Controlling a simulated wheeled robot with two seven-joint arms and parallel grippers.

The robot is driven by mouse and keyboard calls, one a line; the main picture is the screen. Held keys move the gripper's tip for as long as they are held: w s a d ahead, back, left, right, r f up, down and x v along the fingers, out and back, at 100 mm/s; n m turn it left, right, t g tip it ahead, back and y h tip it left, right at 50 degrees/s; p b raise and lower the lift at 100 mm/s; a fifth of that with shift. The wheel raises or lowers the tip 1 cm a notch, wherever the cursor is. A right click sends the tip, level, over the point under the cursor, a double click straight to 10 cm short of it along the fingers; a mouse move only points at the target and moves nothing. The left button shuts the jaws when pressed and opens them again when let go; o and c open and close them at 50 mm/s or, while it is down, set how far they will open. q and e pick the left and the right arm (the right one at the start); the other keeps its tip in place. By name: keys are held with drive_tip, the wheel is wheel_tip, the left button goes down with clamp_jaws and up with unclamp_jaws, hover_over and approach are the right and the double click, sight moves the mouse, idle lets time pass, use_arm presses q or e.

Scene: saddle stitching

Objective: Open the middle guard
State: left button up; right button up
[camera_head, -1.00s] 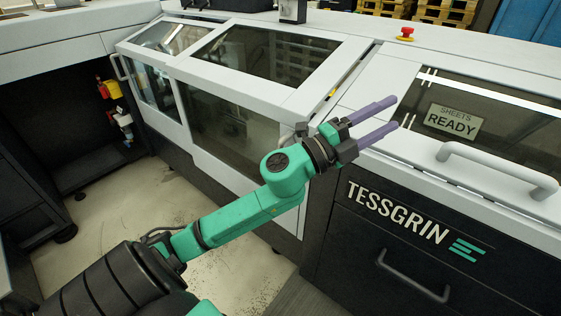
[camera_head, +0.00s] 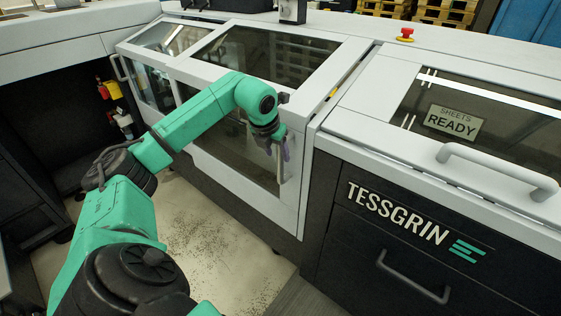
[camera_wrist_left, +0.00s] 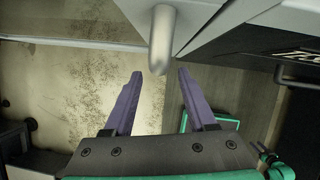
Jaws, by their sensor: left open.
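The middle guard (camera_head: 337,68) is a white-framed cover with dark see-through windows on its top and front, and it looks closed. Its grey bar handle (camera_head: 280,168) is at the front right edge, partly hidden by my left gripper (camera_head: 284,152). In the left wrist view, the rounded end of the handle (camera_wrist_left: 162,40) shows just ahead of the gap between the open purple fingers (camera_wrist_left: 160,76). I cannot tell whether the fingers touch it.
To the right is another guard with a grey handle (camera_head: 500,170) and a "SHEETS READY" sign (camera_head: 453,122). A dark TESSGRIN drawer front (camera_head: 390,262) is below it. A red stop button (camera_head: 405,34) sits on top. Open floor (camera_head: 215,235) lies in front of the machine.

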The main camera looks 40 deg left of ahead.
sight(279, 157)
use_arm(q)
drive_tip(key=x, duration=0.5)
drive_tip(key=shift+w+f, duration=0.2)
drive_tip(key=shift+f, duration=0.1)
clamp_jaws()
drive_tip(key=shift+r, duration=0.1)
idle(0.9)
